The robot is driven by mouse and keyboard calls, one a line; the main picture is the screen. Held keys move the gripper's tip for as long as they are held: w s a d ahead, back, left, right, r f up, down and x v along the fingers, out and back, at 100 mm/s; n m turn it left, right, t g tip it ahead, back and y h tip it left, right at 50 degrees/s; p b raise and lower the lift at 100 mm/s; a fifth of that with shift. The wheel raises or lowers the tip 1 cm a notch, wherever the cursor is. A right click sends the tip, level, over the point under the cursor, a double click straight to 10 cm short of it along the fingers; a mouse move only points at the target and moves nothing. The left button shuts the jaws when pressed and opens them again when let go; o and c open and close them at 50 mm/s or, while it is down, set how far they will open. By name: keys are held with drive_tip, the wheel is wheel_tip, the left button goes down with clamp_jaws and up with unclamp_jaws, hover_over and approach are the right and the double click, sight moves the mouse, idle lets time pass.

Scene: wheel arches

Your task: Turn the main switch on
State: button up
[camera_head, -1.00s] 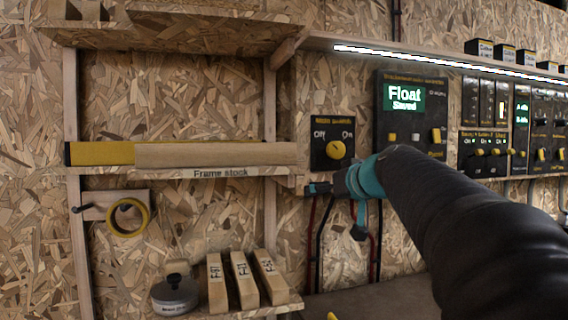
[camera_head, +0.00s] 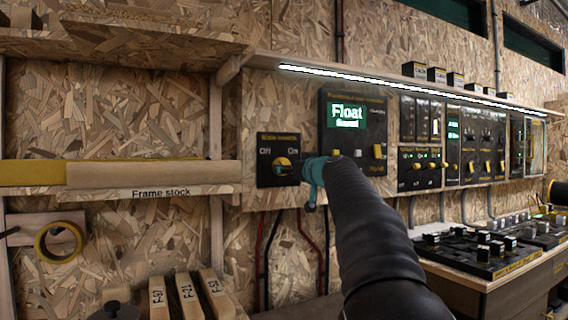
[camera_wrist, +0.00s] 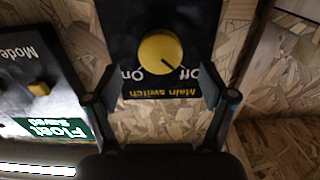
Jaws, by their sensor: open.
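The main switch is a black plate (camera_head: 266,145) with a round yellow knob (camera_wrist: 160,52), labelled Off and On. In the wrist view, which is upside down, the knob's dark mark points toward Off. In the head view the knob (camera_head: 282,163) is partly hidden by my gripper (camera_head: 294,169). My gripper (camera_wrist: 158,78) is open and empty in the wrist view. Its two fingers are spread to either side of the plate's lettered end, with the knob just beyond the gap between them. I cannot tell how far the tips are from the plate.
A control panel with a green Float screen (camera_head: 346,116) stands close right of the switch, also seen in the wrist view (camera_wrist: 50,130). A wooden shelf with frame stock (camera_head: 150,174) lies to the left. Cables (camera_head: 268,245) hang below. A lit strip (camera_head: 400,88) runs above.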

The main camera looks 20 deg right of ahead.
drive_tip(key=shift+w+a+p, duration=0.1)
drive_tip(key=shift+w+p, duration=0.8)
drive_tip(key=shift+w, duration=1.7)
drive_tip(key=shift+c, duration=0.2)
drive_tip(key=c, duration=1.1)
